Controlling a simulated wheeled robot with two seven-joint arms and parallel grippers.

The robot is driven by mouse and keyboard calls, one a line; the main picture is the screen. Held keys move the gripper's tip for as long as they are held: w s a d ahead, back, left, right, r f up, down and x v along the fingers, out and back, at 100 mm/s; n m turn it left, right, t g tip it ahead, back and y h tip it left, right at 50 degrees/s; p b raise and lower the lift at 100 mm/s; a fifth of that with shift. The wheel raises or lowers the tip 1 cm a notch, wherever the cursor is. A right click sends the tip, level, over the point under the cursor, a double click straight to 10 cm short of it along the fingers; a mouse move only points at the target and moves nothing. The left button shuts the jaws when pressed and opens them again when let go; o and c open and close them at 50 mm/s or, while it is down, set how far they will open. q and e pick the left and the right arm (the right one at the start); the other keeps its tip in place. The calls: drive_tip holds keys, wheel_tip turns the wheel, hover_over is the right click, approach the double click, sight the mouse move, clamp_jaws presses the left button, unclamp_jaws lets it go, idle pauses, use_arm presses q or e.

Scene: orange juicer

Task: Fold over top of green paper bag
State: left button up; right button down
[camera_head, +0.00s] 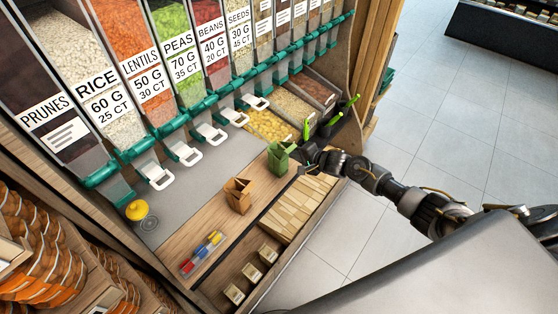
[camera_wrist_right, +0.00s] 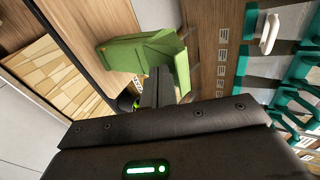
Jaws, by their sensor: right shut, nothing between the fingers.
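The green paper bag (camera_head: 279,158) stands on the wooden counter, in front of the dispensers. In the right wrist view the green bag (camera_wrist_right: 150,52) lies just beyond the fingers, with its angled top edges showing. My right gripper (camera_head: 304,166) is beside the bag on its right. In the wrist view the fingers of my right gripper (camera_wrist_right: 161,75) are together with nothing between them, overlapping the bag's near side. I cannot tell whether they touch it. My left gripper is not in view.
A brown paper bag (camera_head: 239,195) stands left of the green one. Colored markers (camera_head: 202,252) and a yellow bell-like object (camera_head: 137,210) are on the counter. Dispensers with white levers (camera_head: 185,153) line the back. Bins with green-handled scoops (camera_head: 332,120) stand behind the gripper.

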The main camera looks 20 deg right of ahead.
sight(294, 144)
drive_tip(key=shift+w, duration=0.1)
drive_tip(key=shift+w+a+b, duration=0.35)
drive_tip(key=shift+w+a, duration=0.1)
drive_tip(key=shift+w, duration=0.45)
drive_tip(key=shift+w+a+b, duration=0.3)
drive_tip(key=shift+w+a, duration=0.15)
drive_tip(key=shift+w, duration=0.4)
drive_tip(key=shift+r, duration=0.1)
drive_tip(key=s+r+p, duration=0.1)
drive_tip(key=p, duration=0.1)
drive_tip(key=d+r+p, duration=0.1)
drive_tip(key=r+p, duration=0.1)
drive_tip(key=p, duration=0.1)
drive_tip(key=s+r+p, duration=0.1)
drive_tip(key=r+p, duration=0.1)
drive_tip(key=shift+s+d, duration=0.15)
drive_tip(key=shift+s, duration=0.2)
drive_tip(key=shift+f, duration=0.1)
